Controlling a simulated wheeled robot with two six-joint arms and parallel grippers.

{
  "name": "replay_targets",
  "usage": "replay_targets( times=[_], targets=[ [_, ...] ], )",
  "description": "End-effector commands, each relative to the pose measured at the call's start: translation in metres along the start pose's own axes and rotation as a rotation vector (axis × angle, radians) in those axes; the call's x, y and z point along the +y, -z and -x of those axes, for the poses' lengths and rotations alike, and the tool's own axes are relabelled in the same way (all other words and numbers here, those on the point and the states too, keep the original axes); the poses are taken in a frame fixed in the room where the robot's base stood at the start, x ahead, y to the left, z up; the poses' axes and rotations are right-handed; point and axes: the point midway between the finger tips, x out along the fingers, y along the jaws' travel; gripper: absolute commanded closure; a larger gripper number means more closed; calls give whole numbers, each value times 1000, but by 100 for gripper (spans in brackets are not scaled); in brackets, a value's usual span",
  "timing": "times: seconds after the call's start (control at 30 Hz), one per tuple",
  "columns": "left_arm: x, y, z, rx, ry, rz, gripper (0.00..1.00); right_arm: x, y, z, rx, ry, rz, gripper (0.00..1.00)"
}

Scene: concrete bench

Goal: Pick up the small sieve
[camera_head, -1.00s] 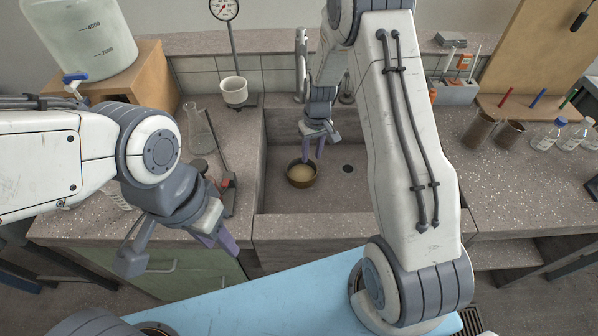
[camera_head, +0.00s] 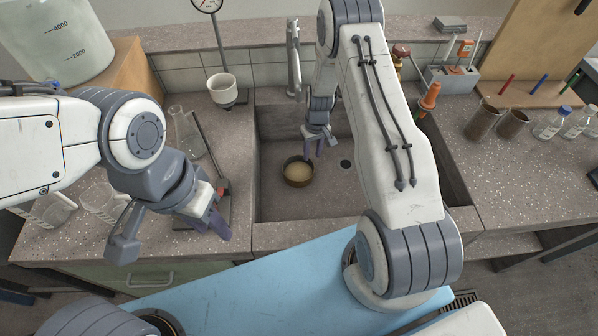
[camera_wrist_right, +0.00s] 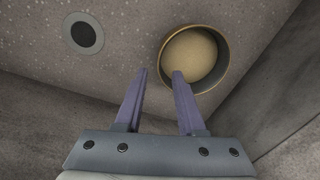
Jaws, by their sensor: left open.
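The small sieve (camera_head: 298,172) is a round pan with a brass-coloured rim and a pale mesh. It lies on the sink floor, left of the drain. The right wrist view shows it too (camera_wrist_right: 195,60), at the upper right. My right gripper (camera_head: 320,147) is over the sink, above and slightly right of the sieve. In the wrist view its two purple fingers (camera_wrist_right: 159,73) are apart with nothing between them; the right fingertip overlaps the sieve's lower edge in the picture. I cannot tell whether they touch. My left gripper (camera_head: 212,224) is open and empty near the left counter's front edge.
The sink walls (camera_head: 258,170) surround the sieve; the drain (camera_head: 345,164) is right of it. A tap (camera_head: 293,65) stands behind. A flask (camera_head: 188,135) and a stand with a white cup (camera_head: 223,88) are on the left counter. Brown beakers (camera_head: 482,122) stand on the right.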

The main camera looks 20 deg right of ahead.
Motion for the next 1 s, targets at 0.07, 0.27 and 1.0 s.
replay_targets(
  times=[0.07, 0.27, 1.0],
  targets=[
    [0, 0, 3, 0, 0, 0, 59, 0, -1, -8, -3, 1, 0, 61],
    [1, 0, 9, 0, 0, 0, 59, 0, -3, -38, -3, 1, 0, 61],
    [1, 1, 10, 0, 0, 0, 59, 2, -3, -50, 0, 0, -4, 100]
  ],
)
